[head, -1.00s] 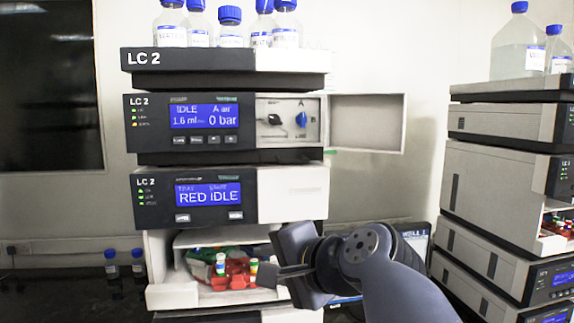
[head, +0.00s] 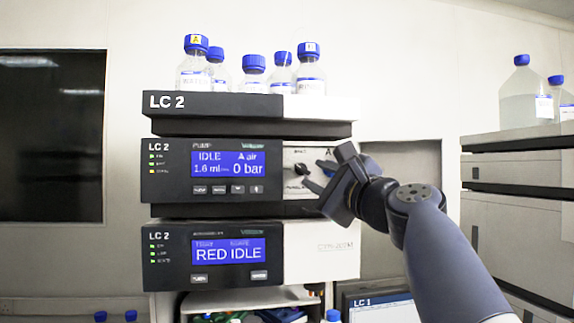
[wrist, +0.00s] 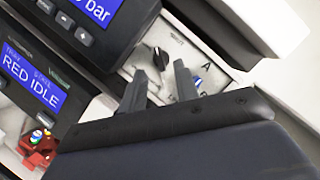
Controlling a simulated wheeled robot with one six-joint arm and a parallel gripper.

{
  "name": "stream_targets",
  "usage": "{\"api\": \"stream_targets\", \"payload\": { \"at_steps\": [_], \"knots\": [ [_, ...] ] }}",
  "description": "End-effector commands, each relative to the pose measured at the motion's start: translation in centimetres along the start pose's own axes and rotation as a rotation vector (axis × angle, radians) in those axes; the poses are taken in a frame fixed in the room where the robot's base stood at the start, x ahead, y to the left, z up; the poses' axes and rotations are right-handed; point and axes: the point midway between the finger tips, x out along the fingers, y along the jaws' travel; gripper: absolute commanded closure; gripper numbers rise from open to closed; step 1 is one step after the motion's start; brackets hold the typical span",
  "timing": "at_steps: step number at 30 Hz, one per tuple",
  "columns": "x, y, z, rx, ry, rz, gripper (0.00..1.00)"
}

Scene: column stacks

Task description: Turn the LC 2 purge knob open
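The LC 2 pump unit (head: 218,172) has a pale valve panel (head: 293,186) to the right of its screen, with a black knob (head: 302,169) and a blue knob (head: 325,166) marked A. The black knob's small label is unreadable. My gripper (head: 314,175) is in front of this panel and partly covers the blue knob. In the wrist view its two fingers (wrist: 160,68) are apart and empty. The black knob (wrist: 160,57) shows between and just beyond the fingertips; contact cannot be told. The blue knob (wrist: 197,83) lies right of the right finger.
The panel's open door (head: 400,156) stands at the right, partly behind my gripper. Bottles (head: 253,75) stand on the top tray (head: 220,103). A second LC 2 module (head: 218,257) is below the pump. Another stack (head: 515,180) is at the right.

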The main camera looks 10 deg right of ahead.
Motion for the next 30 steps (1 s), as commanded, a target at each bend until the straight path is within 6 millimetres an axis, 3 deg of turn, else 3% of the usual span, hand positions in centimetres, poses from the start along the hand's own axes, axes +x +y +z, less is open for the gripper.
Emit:
{"api": "stream_targets", "payload": {
  "at_steps": [3,7,19,30],
  "knots": [
    [2.1,-0.1,0.2,0.001,-0.001,0.002,0.7],
    [3.4,-0.1,0.1,0.0,-0.001,0.002,0.7],
    [4.0,0.0,0.0,-0.002,0.001,0.0,0.71],
    [4.0,0.1,0.0,-0.002,0.001,0.0,1.0]
  ]
}}
